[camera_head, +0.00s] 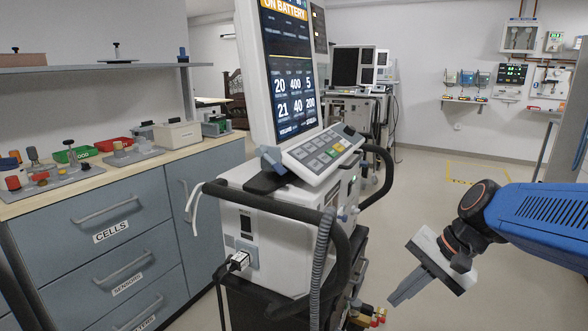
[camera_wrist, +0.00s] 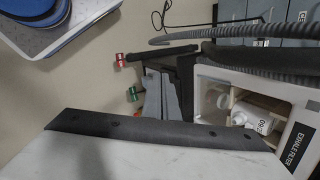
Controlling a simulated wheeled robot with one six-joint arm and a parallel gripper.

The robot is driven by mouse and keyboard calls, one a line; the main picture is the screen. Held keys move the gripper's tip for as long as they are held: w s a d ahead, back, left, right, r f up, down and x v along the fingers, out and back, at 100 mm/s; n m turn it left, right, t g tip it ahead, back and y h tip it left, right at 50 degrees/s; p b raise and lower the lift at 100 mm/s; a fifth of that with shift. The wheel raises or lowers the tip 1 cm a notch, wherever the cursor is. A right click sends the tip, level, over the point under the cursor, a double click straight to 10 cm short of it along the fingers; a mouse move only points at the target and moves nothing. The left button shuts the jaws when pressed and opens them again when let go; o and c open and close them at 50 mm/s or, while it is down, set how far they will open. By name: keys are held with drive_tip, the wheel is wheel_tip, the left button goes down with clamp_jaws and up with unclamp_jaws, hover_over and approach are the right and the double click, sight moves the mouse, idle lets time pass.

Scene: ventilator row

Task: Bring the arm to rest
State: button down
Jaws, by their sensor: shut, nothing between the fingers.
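My gripper (camera_head: 396,298) hangs at the lower right in the head view, at the end of my blue arm (camera_head: 545,215). Its grey fingers are together with nothing between them, and they point down and left. In the wrist view the fingers (camera_wrist: 160,96) show near the middle, beyond the dark edge of the gripper body. The gripper is in the air, right of the ventilator (camera_head: 290,230) and apart from it in the head view. The ventilator's screen (camera_head: 290,75) reads "ON BATTERY". A black plug (camera_head: 238,262) is at its side.
A black rail (camera_head: 285,208) and a grey corrugated hose (camera_head: 322,265) run along the ventilator. In the wrist view an open white compartment labelled "EXHALE FILTER" (camera_wrist: 298,148) lies right of the fingers. A drawer counter (camera_head: 110,230) stands left. Floor (camera_head: 420,190) behind the gripper is clear.

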drive_tip(key=s+d+f+n+t+h, duration=0.1)
drive_tip(key=s+d+n+t+h, duration=0.2)
drive_tip(key=s+d+n+h, duration=0.2)
drive_tip(key=s+d+n, duration=0.1)
drive_tip(key=s+n, duration=0.2)
drive_tip(key=s, duration=0.2)
drive_tip(key=shift+s+d+f+h, duration=0.2)
drive_tip(key=shift+f+h, duration=0.1)
drive_tip(key=shift+f, duration=0.1)
drive_tip(key=c, duration=2.5)
unclamp_jaws()
